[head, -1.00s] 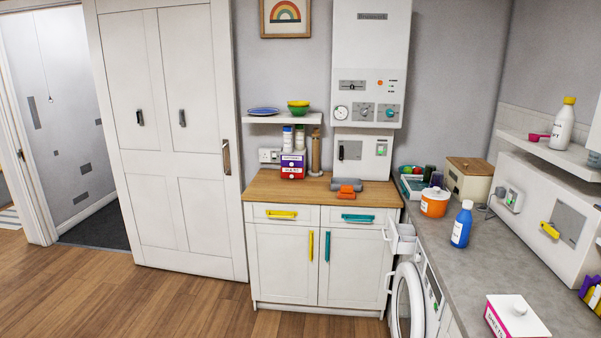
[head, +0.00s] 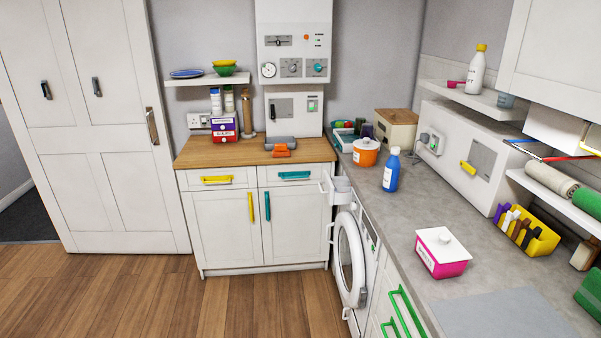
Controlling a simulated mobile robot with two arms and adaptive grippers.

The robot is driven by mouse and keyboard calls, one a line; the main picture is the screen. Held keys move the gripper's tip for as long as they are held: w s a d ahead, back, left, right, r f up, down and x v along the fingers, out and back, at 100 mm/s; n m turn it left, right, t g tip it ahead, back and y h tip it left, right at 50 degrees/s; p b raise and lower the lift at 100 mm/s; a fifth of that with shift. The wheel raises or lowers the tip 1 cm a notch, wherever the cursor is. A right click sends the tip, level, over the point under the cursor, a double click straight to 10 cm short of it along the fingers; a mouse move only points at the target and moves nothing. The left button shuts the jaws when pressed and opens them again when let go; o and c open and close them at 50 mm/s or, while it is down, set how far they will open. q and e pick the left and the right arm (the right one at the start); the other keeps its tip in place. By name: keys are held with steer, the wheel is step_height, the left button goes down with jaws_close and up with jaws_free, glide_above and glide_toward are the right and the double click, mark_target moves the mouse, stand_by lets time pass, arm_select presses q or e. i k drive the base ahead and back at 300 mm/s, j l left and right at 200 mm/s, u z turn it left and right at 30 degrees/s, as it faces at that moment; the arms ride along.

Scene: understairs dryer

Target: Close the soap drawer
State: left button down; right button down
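The soap drawer (head: 341,190) is a small white drawer at the top left of the white washing machine (head: 350,262), under the grey worktop. It stands pulled out to the left, towards the front of the wooden-topped cabinet. The machine's round door (head: 352,258) is below it, seen at a steep angle; I cannot tell whether it is fully shut. Neither of my grippers shows in the head view.
The grey worktop (head: 410,225) holds a blue bottle (head: 391,170), an orange tub (head: 366,153) and a pink and white box (head: 442,253). Green handles (head: 398,312) stick out at the lower right. The wooden floor (head: 165,300) in front is clear.

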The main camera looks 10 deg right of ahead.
mark_target(337, 190)
steer(key=i+j+u, duration=0.35)
steer(key=i+j, duration=0.8)
